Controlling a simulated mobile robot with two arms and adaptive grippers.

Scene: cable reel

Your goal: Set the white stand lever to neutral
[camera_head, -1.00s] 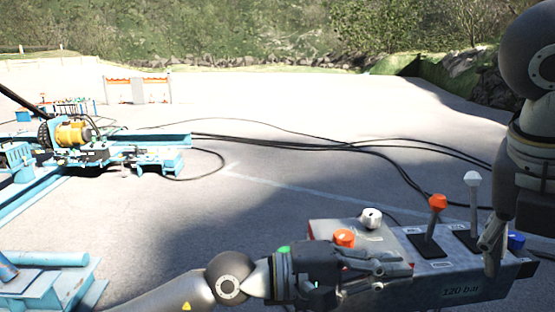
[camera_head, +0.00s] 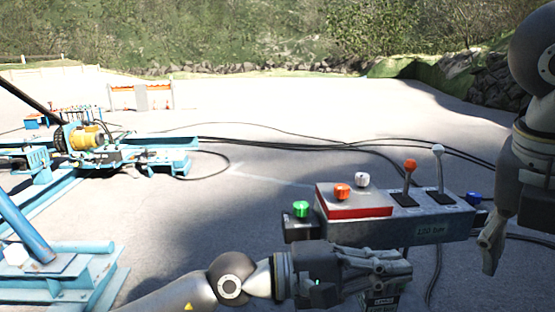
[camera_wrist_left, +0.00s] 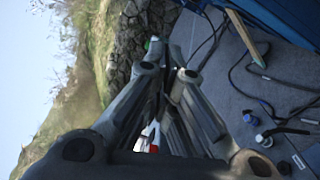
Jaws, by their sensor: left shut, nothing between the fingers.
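The white stand lever (camera_head: 438,152) stands near upright, leaning slightly left at its top, in a black slot plate on the right half of the grey control stand (camera_head: 432,230). An orange-knobbed lever (camera_head: 410,167) stands just left of it. My left gripper (camera_head: 405,265) is shut and empty, below and left of the levers, in front of the stand and clear of both levers. Its fingers (camera_wrist_left: 175,75) fill the middle of the left wrist view, where I cannot make out the white lever. My right gripper (camera_head: 489,250) hangs at the right edge, right of the stand; its fingers are unclear.
The stand also carries a green knob (camera_head: 301,209), an orange knob (camera_head: 342,191), a white knob (camera_head: 362,180) and a blue knob (camera_head: 474,198). Black cables (camera_head: 320,147) cross the ground behind. Blue steel frames (camera_head: 60,270) stand at left. Open pavement lies between.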

